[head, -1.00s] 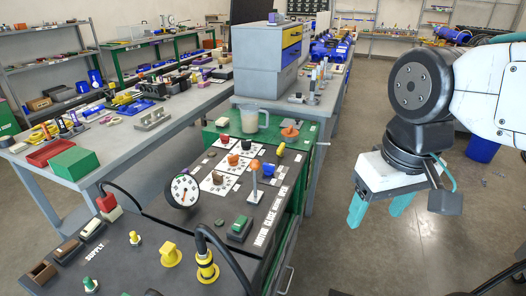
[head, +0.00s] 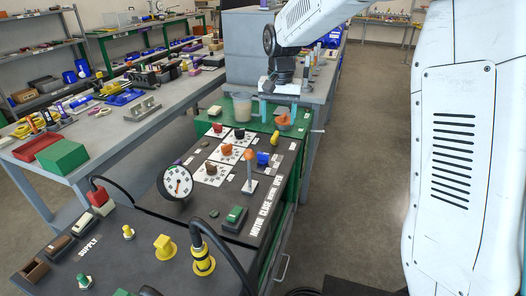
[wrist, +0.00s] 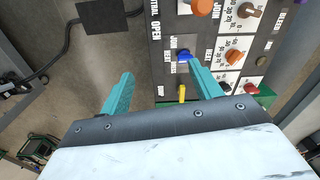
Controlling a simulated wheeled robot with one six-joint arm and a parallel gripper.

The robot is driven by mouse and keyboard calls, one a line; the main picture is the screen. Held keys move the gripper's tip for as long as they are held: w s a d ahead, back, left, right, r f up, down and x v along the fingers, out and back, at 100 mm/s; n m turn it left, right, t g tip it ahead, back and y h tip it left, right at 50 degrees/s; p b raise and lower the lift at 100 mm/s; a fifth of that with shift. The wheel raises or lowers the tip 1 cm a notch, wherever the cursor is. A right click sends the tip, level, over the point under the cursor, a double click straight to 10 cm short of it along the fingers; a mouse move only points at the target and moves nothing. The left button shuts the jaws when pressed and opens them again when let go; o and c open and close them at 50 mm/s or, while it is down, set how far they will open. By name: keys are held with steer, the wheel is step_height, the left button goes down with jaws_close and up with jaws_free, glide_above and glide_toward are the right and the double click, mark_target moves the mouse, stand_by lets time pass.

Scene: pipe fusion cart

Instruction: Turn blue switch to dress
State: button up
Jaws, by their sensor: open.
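The blue switch (head: 263,158) sits on the dark cart panel, right of the white dial plates. In the wrist view the blue switch (wrist: 184,55) is just left of the tip of the right finger, with small labels too blurred to read fully. My gripper (head: 278,112) is open and empty, pointing down over the far end of the cart, beyond the blue switch. In the wrist view my gripper (wrist: 161,73) has its teal fingers wide apart, and no contact with the switch is visible.
A yellow switch (wrist: 182,93) lies close to the blue one. An upright orange-tipped lever (head: 249,165) stands nearer on the panel. Orange, brown and red knobs sit to its left.

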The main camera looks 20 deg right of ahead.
steer(key=m, duration=0.2)
glide_above(263, 153)
step_height(263, 153, down, 12)
steer(key=shift+f, duration=0.1)
step_height(263, 153, down, 8)
steer(key=shift+r, duration=0.1)
steer(key=c, duration=1)
